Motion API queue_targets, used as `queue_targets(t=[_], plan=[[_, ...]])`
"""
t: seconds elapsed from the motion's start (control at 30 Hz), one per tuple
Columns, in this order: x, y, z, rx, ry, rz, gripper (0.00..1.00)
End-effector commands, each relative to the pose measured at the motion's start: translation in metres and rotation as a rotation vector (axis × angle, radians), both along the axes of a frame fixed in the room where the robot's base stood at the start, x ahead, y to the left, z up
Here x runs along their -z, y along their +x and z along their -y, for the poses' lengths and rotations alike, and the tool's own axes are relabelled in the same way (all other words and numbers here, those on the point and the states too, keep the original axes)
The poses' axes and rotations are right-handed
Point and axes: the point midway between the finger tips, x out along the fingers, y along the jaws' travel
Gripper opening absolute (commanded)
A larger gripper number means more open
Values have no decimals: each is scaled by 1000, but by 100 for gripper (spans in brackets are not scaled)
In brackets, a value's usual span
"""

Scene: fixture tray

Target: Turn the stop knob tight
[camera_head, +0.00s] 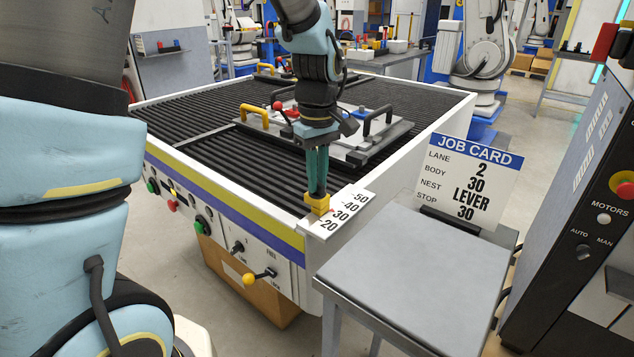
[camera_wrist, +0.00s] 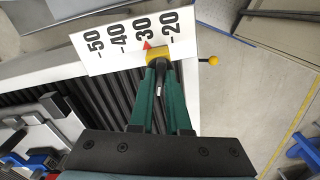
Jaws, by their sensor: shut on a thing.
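The yellow stop (camera_head: 317,204) sits at the tray's near right corner, beside a white scale (camera_head: 343,211) marked 20 to 50. It also shows in the wrist view (camera_wrist: 158,53), where a red pointer (camera_wrist: 148,45) lies at the 30 mark. My gripper (camera_head: 317,190) points down onto the stop with its green fingers. In the wrist view, my gripper (camera_wrist: 158,65) is shut at the yellow stop, with a dark piece between the fingers. The fingers hide most of the knob, so I cannot tell how tight it is.
A job card (camera_head: 466,182) reads lane 2, body 30, nest LEVER, stop 30. A fixture plate with a yellow handle (camera_head: 254,116) and black handles lies on the ribbed tray. A yellow-balled lever (camera_head: 249,280) juts from the front panel.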

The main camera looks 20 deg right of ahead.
Motion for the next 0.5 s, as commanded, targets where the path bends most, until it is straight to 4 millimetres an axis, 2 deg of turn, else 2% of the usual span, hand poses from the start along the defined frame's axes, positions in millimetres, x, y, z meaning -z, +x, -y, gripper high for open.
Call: queue_targets(t=[0.1, 0.2, 0.5], plan=[[-2, 0, 0, 144, 0, 0, 0], [-1, 0, 0, 212, 0, 0, 0], [0, 0, 0, 232, 0, 1, 0]])
